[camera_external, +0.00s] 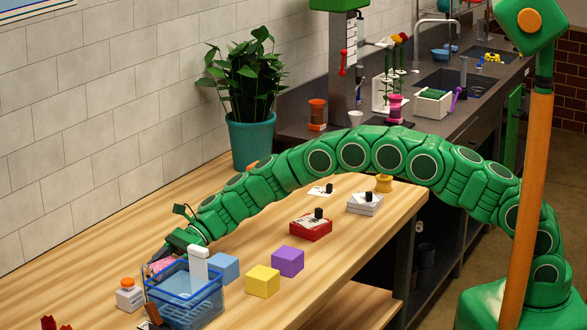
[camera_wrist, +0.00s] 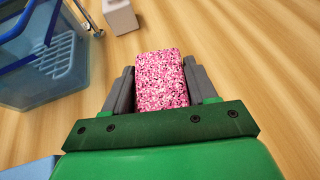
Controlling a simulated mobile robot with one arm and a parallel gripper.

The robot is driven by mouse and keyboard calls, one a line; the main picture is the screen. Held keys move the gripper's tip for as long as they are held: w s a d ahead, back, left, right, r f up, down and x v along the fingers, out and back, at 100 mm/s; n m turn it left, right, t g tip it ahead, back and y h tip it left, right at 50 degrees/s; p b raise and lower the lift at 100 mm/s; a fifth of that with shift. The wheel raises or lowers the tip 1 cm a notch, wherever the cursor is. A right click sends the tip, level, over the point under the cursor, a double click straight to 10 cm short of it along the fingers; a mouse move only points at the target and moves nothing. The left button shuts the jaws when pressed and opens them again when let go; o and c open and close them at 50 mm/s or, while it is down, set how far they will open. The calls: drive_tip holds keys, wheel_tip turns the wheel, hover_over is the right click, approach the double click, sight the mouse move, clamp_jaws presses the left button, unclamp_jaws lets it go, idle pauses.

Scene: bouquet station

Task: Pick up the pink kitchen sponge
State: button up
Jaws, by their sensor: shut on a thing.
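The pink kitchen sponge (camera_wrist: 161,80) is a speckled pink and white block. In the wrist view it sits between the two grey fingers of my gripper (camera_wrist: 161,92), which are shut on its sides. In the external view the sponge (camera_external: 160,265) shows only in part, behind the blue basket at the lower left. My gripper (camera_external: 170,254) is there too, at the end of the green arm, pointing down and left. I cannot tell whether the sponge touches the table.
The blue basket (camera_external: 188,308) stands right beside the gripper; it also shows at left in the wrist view (camera_wrist: 48,75). Blue (camera_external: 224,268), yellow (camera_external: 263,281) and purple (camera_external: 288,261) blocks stand to the right. A white box with an orange top (camera_external: 130,297) is near. A potted plant (camera_external: 249,125) stands behind.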

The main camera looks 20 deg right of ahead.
sight(166, 264)
wheel_tip(166, 264, up, 4)
drive_tip(key=shift+f, duration=0.25)
drive_tip(key=shift+s+d+r, duration=0.15)
drive_tip(key=shift+d, duration=0.15)
drive_tip(key=s+d+r, duration=0.1)
drive_tip(key=d+r, duration=0.1)
drive_tip(key=d, duration=0.1)
drive_tip(key=s+d+r, duration=0.1)
drive_tip(key=d+r, duration=0.2)
drive_tip(key=s+d+r, duration=0.2)
drive_tip(key=d+r, duration=0.1)
drive_tip(key=d, duration=0.1)
drive_tip(key=shift+d+r, duration=0.1)
drive_tip(key=shift+s+d+r, duration=0.25)
drive_tip(key=shift+d+r, duration=0.05)
drive_tip(key=shift+d, duration=0.3)
drive_tip(key=shift+s+d+r, duration=0.2)
drive_tip(key=shift+d+r, duration=0.05)
drive_tip(key=shift+d, duration=0.3)
